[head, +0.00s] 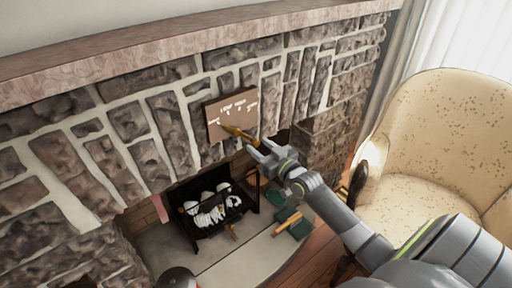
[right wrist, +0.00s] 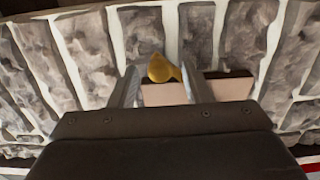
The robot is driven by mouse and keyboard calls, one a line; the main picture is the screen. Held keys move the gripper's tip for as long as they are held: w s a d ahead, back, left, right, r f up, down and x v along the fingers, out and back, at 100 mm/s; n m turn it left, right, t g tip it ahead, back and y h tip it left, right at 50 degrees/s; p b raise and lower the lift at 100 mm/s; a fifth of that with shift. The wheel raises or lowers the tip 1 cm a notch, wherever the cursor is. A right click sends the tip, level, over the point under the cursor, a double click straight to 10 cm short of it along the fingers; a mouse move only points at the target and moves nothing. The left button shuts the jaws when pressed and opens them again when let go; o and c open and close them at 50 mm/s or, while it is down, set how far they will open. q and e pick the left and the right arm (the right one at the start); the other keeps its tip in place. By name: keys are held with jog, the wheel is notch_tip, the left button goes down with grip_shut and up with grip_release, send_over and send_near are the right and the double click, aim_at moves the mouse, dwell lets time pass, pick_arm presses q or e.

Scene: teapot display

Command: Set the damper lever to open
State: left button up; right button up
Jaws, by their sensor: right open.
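The damper lever (head: 237,132) is a brass-coloured handle on a brown plate (head: 216,112) with white markings, too small to read, on the stone fireplace front. It slants from the plate down to the right. My right gripper (head: 260,150) is open at the lever's outer end. In the right wrist view the lever's rounded brass end (right wrist: 160,69) shows between the two open fingers of the gripper (right wrist: 160,85), and the plate (right wrist: 205,92) lies beyond them. I cannot tell whether a finger touches the lever. My left gripper is not in view.
A stone mantel (head: 180,45) runs above the plate. Below is the firebox with a black grate (head: 214,212) holding white logs. Green objects (head: 286,217) lie on the hearth. A cream armchair (head: 425,130) stands at the right, near my right arm.

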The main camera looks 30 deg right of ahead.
jog(key=shift+w+a, duration=0.1)
jog(key=shift+w, duration=1.25)
grip_shut()
